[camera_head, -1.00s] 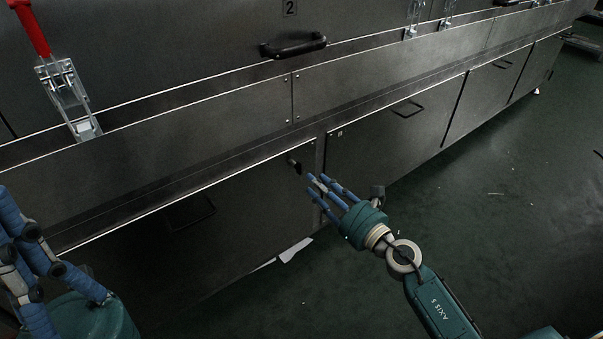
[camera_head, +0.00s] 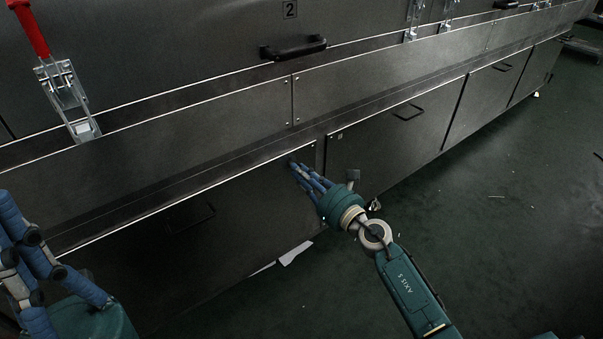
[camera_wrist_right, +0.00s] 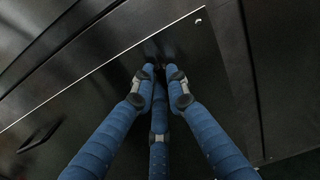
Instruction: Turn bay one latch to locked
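The bay one latch is a small dark latch near the top right corner of the lower cabinet door (camera_head: 235,215). In the head view my right gripper's fingers now cover it. My right gripper (camera_head: 298,167) has its blue fingertips at that corner, close to the door face. In the right wrist view the fingertips (camera_wrist_right: 160,72) converge around a small dark part, probably the latch (camera_wrist_right: 160,63). Whether they touch or clamp it cannot be told, and its turn position is hidden. My left gripper (camera_head: 22,250) has its fingers spread and empty at the left edge.
The door has a black pull handle (camera_head: 190,216). Above are a red-handled toggle clamp (camera_head: 66,97), a black handle (camera_head: 293,47) and the number 2 plate (camera_head: 290,9). Green floor (camera_head: 480,215) is open at right.

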